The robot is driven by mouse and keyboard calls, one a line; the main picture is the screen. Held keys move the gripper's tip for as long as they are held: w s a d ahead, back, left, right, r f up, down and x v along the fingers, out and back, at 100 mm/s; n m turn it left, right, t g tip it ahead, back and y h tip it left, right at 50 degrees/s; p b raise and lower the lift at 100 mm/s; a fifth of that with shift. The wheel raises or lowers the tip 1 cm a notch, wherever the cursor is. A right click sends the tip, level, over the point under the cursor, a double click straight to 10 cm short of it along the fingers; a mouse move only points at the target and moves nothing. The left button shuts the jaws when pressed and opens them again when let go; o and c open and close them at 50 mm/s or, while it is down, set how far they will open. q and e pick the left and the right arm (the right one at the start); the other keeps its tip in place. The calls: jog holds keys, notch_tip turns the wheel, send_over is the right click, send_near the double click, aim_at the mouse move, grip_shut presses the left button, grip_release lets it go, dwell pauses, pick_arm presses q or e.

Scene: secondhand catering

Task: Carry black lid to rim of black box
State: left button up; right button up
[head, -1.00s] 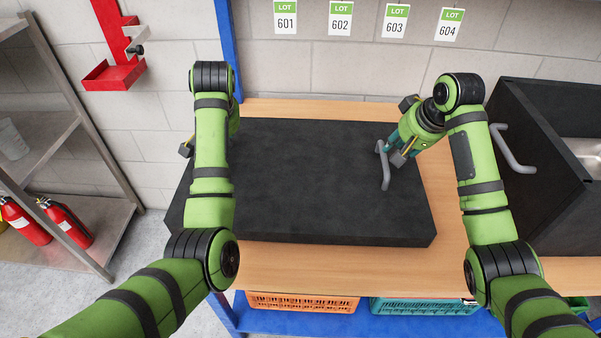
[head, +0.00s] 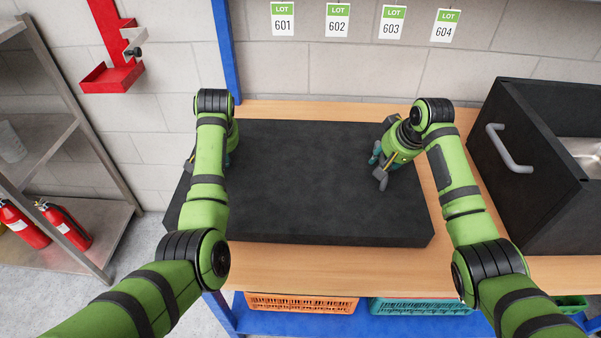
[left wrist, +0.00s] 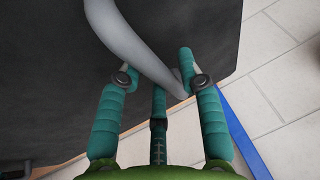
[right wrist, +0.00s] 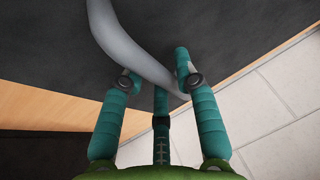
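The black lid (head: 290,185) is a large dark slab lying flat on the wooden table, with a grey handle near each end. My left gripper (left wrist: 157,68) is at the lid's left handle (left wrist: 135,50), which passes between its teal fingers. My right gripper (right wrist: 157,68) is at the right handle (right wrist: 130,50), with the fingers around it in the same way. Neither wrist view shows clearly whether the fingers press on the handle. In the head view my left arm hides most of the left gripper. The black box (head: 525,165) stands right of the lid, open on top, with a grey side handle.
Wooden table (head: 290,262) shows in front of the lid and between lid and box. Orange (head: 300,303) and teal (head: 420,306) crates sit on the blue shelf below. A metal shelf rack (head: 95,190) with fire extinguishers stands left. A wall is behind.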

pick_arm(q)
grip_shut()
pick_arm(e)
grip_shut()
pick_arm(q)
jog(key=shift+r, duration=0.1)
pick_arm(e)
jog(key=shift+r, duration=0.15)
